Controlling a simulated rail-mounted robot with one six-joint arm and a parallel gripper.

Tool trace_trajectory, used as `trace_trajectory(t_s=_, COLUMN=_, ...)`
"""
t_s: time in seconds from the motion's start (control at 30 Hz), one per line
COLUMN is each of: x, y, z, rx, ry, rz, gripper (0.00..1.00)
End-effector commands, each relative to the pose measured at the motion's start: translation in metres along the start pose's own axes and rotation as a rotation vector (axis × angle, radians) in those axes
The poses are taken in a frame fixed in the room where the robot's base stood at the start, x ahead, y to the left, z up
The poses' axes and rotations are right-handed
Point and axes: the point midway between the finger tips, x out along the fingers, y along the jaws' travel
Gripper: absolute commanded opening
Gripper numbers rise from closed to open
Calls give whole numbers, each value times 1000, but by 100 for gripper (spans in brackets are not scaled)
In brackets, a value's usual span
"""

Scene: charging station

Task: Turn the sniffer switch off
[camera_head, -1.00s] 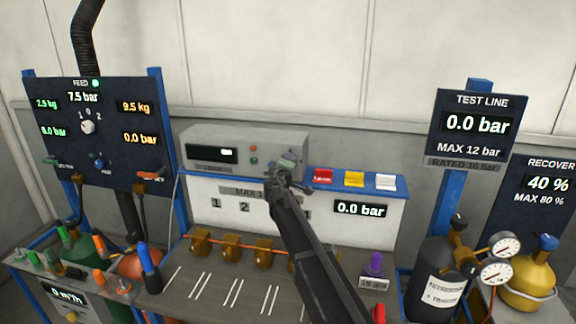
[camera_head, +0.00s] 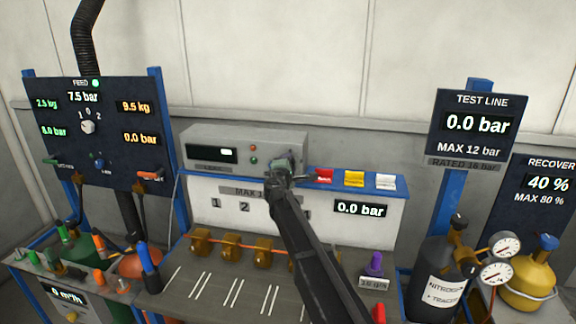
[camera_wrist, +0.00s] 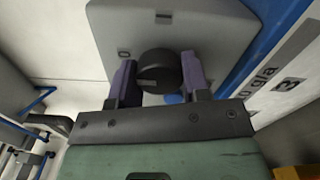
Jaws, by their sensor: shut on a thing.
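The sniffer unit is a grey box (camera_head: 218,141) with a small display and two small lights, on the shelf behind the bench. Its switch is a round black knob (camera_wrist: 158,72) on the grey face in the wrist view, with a "0" mark to its left. My gripper (camera_wrist: 160,82) has its two purple-grey fingers on either side of the knob and is shut on it. In the head view my gripper (camera_head: 284,168) is at the right end of the grey box, and my arm hides the knob there.
Red (camera_head: 323,175), yellow (camera_head: 354,178) and white (camera_head: 386,181) switches sit on the blue ledge right of the gripper. Brass fittings (camera_head: 231,247) line the bench below. A feed panel (camera_head: 110,130) stands at left.

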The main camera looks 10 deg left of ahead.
Motion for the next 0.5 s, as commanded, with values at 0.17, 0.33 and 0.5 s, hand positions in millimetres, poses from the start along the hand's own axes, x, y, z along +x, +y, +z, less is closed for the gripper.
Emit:
trace_trajectory(t_s=0.17, x=-1, y=0, z=0, rx=-4, ry=0, rz=0, gripper=20)
trace_trajectory(t_s=0.33, x=-1, y=-1, z=0, rx=-4, ry=0, rz=0, gripper=20)
trace_trajectory(t_s=0.5, x=-1, y=0, z=0, rx=-4, ry=0, rz=0, gripper=66)
